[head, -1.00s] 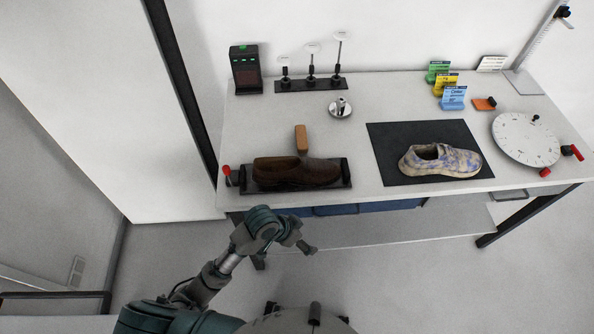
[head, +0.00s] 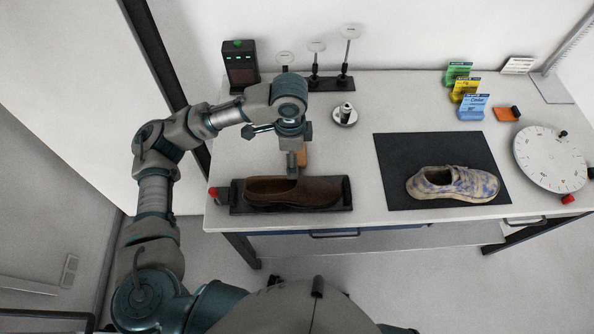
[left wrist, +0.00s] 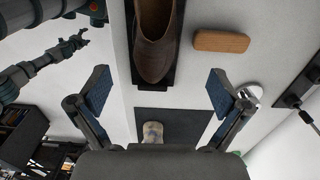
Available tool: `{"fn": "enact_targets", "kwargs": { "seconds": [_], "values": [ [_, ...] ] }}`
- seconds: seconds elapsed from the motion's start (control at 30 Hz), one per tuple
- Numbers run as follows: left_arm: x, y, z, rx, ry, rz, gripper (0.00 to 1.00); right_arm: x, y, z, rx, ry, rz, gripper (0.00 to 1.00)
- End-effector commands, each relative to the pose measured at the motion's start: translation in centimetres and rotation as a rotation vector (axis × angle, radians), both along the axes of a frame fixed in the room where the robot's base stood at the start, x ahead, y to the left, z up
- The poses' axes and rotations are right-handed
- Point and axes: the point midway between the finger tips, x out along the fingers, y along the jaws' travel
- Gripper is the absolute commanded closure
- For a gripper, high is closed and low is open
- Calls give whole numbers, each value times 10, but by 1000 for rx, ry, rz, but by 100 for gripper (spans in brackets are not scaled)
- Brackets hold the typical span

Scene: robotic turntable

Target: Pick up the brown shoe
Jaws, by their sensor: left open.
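The brown shoe (head: 315,193) lies on a black tray (head: 347,205) with dark end grips at the front left of the table, toe to the right. In the left wrist view the shoe (left wrist: 156,40) shows at the top, ahead of the fingers. My left gripper (head: 292,168) is above and just behind the middle of the shoe. Its two fingers are wide apart and empty in the left wrist view (left wrist: 160,92), and no contact with the shoe shows. My right gripper (left wrist: 76,42) appears small at the left of the left wrist view, too small to judge.
A wooden block (head: 303,157) stands close behind the shoe, partly hidden by my left gripper. A patterned shoe (head: 453,184) rests on a dark mat (head: 390,150). A white turntable (head: 552,158) and a black device (head: 240,65) flank the table. The front middle is clear.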

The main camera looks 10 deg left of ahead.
Motion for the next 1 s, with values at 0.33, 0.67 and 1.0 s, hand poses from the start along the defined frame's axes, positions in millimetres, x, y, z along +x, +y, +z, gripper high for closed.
{"fn": "enact_targets", "kwargs": {
  "seconds": [0.33,0.67,1.0],
  "values": [
    [1,1,-67,4,7,0,0,-13,3,-2,-1,34,-3,36],
    [0,1,-119,1,2,-1,0,5,7,0,2,24,-6,36],
    [3,1,-154,3,4,-1,0,14,10,1,3,21,-7,36]
  ]
}}
